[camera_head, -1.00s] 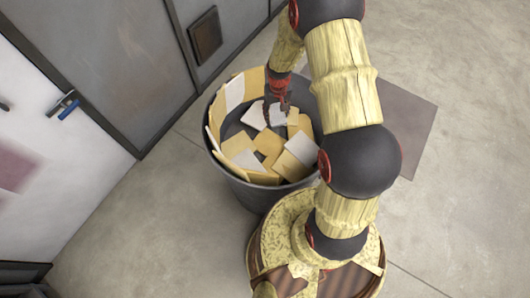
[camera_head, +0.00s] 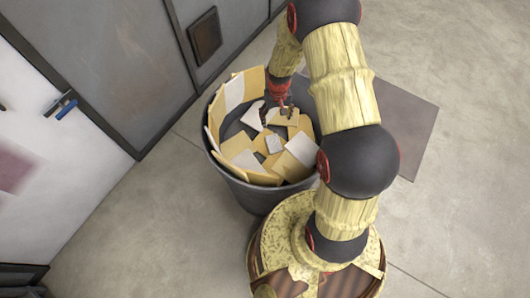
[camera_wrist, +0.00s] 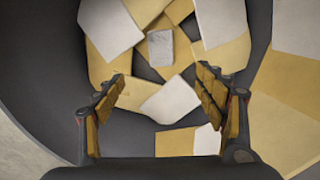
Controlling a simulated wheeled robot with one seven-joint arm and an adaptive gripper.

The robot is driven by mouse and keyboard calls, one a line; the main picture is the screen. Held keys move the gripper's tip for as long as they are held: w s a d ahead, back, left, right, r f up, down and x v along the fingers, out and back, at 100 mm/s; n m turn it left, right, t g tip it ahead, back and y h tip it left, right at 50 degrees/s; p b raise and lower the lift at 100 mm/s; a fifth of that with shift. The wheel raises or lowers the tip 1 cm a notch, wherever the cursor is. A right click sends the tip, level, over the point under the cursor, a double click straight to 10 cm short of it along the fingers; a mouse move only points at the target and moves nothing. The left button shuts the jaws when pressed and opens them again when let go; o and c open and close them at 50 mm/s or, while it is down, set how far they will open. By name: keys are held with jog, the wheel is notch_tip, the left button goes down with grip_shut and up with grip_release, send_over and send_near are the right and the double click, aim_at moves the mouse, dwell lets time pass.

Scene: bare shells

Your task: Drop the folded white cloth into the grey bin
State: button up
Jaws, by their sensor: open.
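The grey bin (camera_head: 258,199) stands on the floor beside my base, with white and tan sheets inside. A small pale, square piece (camera_head: 274,144) that looks like the folded white cloth lies on those sheets. In the wrist view this piece (camera_wrist: 160,48) is greyish white, lies flat, and is apart from my fingers. My gripper (camera_head: 283,108) points down over the bin's opening. In the wrist view my gripper (camera_wrist: 160,82) has its two fingers wide apart, with nothing held between them.
Tan sheets (camera_wrist: 225,52) and white sheets (camera_wrist: 170,100) cover much of the bin's inside. A grey cabinet (camera_head: 120,70) stands left of the bin. A darker floor patch (camera_head: 408,122) lies to the right; the floor around it is clear.

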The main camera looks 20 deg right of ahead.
notch_tip(320, 180, up, 12)
dwell(0.7)
dwell(0.4)
jog(key=s+a+r+n+t+b, duration=0.1)
jog(key=s+a+r, duration=0.4)
jog(key=s+r, duration=0.6)
jog(key=s+a+r+t+b, duration=0.1)
jog(key=s+a+r+t, duration=0.3)
jog(key=s+r, duration=0.7)
notch_tip(320, 180, up, 5)
jog(key=shift+s+a+f+n+t+b, duration=0.1)
jog(key=shift+s+a+n+t+b, duration=0.25)
jog(key=shift+a, duration=0.45)
jog(key=shift+c, duration=0.7)
